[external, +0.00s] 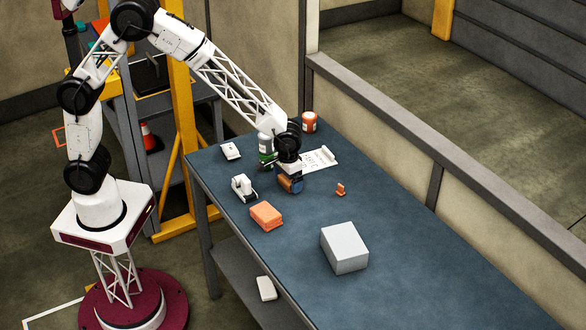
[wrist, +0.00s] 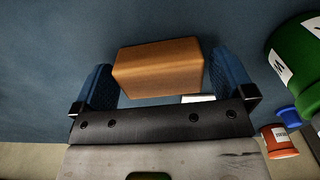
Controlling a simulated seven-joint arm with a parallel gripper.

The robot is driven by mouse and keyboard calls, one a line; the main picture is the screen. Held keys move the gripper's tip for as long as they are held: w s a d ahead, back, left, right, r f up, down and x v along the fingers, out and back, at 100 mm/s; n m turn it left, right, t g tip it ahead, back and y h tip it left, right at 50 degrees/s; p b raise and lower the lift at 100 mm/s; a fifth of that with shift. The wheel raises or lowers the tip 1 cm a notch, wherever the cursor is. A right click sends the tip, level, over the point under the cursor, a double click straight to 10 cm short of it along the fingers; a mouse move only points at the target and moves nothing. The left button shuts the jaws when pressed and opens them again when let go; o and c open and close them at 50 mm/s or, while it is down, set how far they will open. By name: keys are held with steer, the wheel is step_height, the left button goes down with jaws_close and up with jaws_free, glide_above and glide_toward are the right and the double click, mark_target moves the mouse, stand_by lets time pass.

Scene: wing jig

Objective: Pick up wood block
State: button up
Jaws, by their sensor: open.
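The wood block (wrist: 158,68) is a brown box shape. In the wrist view it lies between the two blue fingers of my gripper (wrist: 163,85), with a gap visible on each side, so the fingers are open around it. In the external view my gripper (external: 290,184) points down over the table, and the block (external: 286,184) shows partly hidden by the fingers. I cannot tell whether the block touches the table.
On the blue table (external: 420,270) stand a green container (external: 266,146), an orange-red jar (external: 309,121), a white sheet (external: 320,160), a small orange piece (external: 340,189), a white device (external: 243,187), an orange block (external: 266,216) and a grey box (external: 344,247). The table's right part is clear.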

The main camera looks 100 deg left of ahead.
steer(key=shift+c, duration=0.2)
steer(key=c, duration=0.8)
steer(key=shift+r, duration=0.1)
steer(key=shift+r, duration=4.95)
